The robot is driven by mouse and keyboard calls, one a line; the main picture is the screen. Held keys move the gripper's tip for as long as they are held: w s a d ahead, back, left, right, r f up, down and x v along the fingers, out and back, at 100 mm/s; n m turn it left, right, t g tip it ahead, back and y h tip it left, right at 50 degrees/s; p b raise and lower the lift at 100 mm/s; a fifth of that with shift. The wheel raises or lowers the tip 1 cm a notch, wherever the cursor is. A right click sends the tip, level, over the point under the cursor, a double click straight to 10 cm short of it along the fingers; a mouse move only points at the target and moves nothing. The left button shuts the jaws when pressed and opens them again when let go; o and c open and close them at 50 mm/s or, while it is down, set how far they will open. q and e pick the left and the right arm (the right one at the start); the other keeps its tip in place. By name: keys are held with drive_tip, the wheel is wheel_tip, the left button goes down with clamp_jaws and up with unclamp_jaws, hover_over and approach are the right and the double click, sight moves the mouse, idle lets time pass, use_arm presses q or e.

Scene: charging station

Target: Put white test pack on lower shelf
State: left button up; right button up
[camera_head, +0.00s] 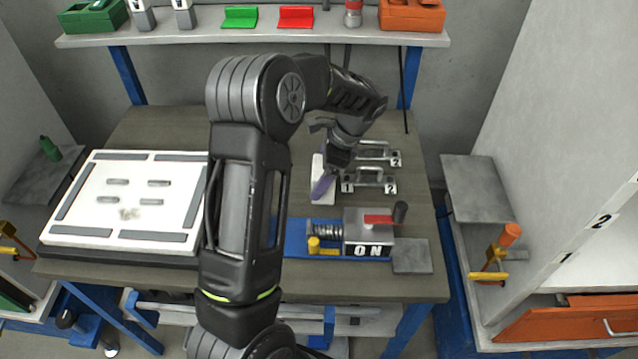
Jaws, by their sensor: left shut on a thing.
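My left arm comes up from the bottom and bends over the table to the right. My left gripper (330,170) points down and is shut on a small white pack (318,194) with a purple part, which looks like the white test pack. The gripper and wrist hide some of the pack. I cannot tell whether the pack touches the table. Under the table (410,285), a pale lower shelf (160,307) shows partly; the tabletop and my arm hide much of it. My right gripper is not in view.
Metal handled fixtures (372,178) stand right of the pack. A vise-like device (368,236) marked ON sits in front. A white panel (128,215) lies at left. A back shelf (330,38) holds coloured items. An orange-handled valve (497,250) stands at right.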

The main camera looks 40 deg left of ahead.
use_arm(q)
wheel_tip(320, 180, down, 3)
drive_tip(key=shift+f+p, duration=0.1)
drive_tip(key=shift+p, duration=0.2)
drive_tip(key=shift+f, duration=0.1)
drive_tip(key=shift+f, duration=0.2)
drive_tip(key=o, duration=1.9)
drive_tip(key=shift+o, duration=0.2)
drive_tip(key=shift+r, duration=0.15)
drive_tip(key=b+v, duration=0.1)
drive_tip(key=v, duration=1.1)
drive_tip(key=shift+s, duration=0.1)
